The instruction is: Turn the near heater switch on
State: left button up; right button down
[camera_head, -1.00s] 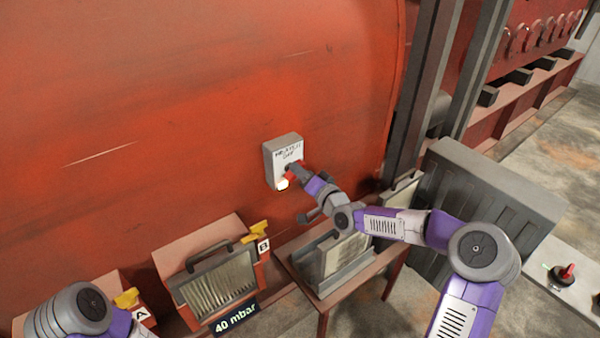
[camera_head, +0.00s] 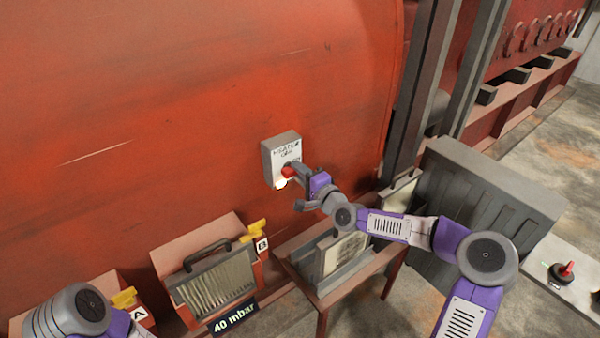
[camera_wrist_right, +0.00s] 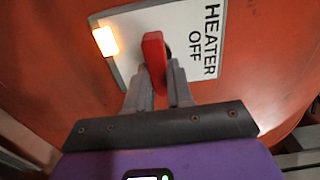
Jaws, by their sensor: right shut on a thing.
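The heater switch box (camera_head: 281,153) is a light grey box on the red vessel wall, lettered HEATER and OFF. Its red handle (camera_head: 291,172) sticks out near the lower right. In the right wrist view the red handle (camera_wrist_right: 153,52) stands between the finger ends of my right gripper (camera_wrist_right: 158,80), which is shut on it. A small lamp (camera_wrist_right: 105,41) beside the handle glows amber; it also glows in the head view (camera_head: 281,183). In the head view my right gripper (camera_head: 299,187) is at the box's lower right. My left gripper is out of view.
A small red table (camera_head: 322,300) holding a panel stands under my right arm. A grey ribbed block (camera_head: 490,195) and grey posts are at right.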

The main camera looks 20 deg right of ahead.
jog(key=shift+r, duration=0.1)
dwell(0.4)
jog(key=c, duration=1)
grip_release()
jog(key=v, duration=0.7)
jog(key=shift+s, duration=0.25)
